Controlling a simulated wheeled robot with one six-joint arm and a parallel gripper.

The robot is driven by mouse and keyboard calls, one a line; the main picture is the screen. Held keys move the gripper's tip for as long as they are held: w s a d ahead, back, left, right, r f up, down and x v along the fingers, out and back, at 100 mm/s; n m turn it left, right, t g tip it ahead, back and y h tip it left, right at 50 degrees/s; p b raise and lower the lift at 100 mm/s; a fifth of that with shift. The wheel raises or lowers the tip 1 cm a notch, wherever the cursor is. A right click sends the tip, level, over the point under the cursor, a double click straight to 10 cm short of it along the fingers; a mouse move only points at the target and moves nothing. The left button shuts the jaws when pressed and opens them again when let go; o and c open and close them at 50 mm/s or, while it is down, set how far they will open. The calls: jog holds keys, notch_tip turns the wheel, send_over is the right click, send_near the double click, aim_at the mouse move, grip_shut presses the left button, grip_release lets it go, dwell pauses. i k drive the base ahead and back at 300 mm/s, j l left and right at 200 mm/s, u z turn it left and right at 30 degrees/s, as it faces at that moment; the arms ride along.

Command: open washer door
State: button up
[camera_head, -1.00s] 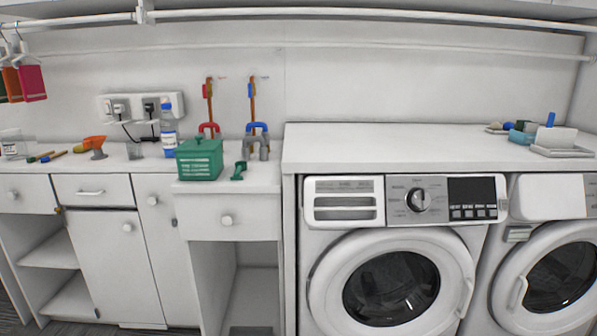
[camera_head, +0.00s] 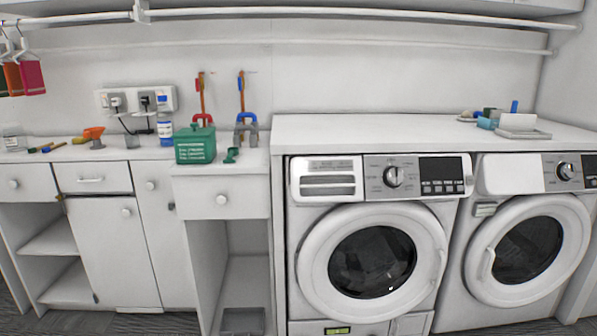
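The nearer washer (camera_head: 376,245) is a white front-loader in the right half of the head view, under the white counter. Its round door (camera_head: 318,262) has a white ring and dark glass and looks shut. A handle (camera_head: 441,262) shows at the right edge of the ring. A second white front-loader (camera_head: 525,240) stands to its right. Its round door (camera_head: 489,285) also looks shut, with a handle (camera_head: 486,266) on the left side of its ring. The task does not say which machine is meant. My gripper is not in view.
A counter (camera_head: 400,133) runs above both machines, with a tray (camera_head: 523,134) at its right. A green basket (camera_head: 195,146) stands on the lower counter at left, above cabinets (camera_head: 105,250). A rail (camera_head: 350,14) crosses overhead. Grey floor shows at the bottom edges.

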aim_at(364, 262)
jog(key=i+l, duration=1)
jog(key=l, duration=0.25)
jog(key=j+u, duration=0.05)
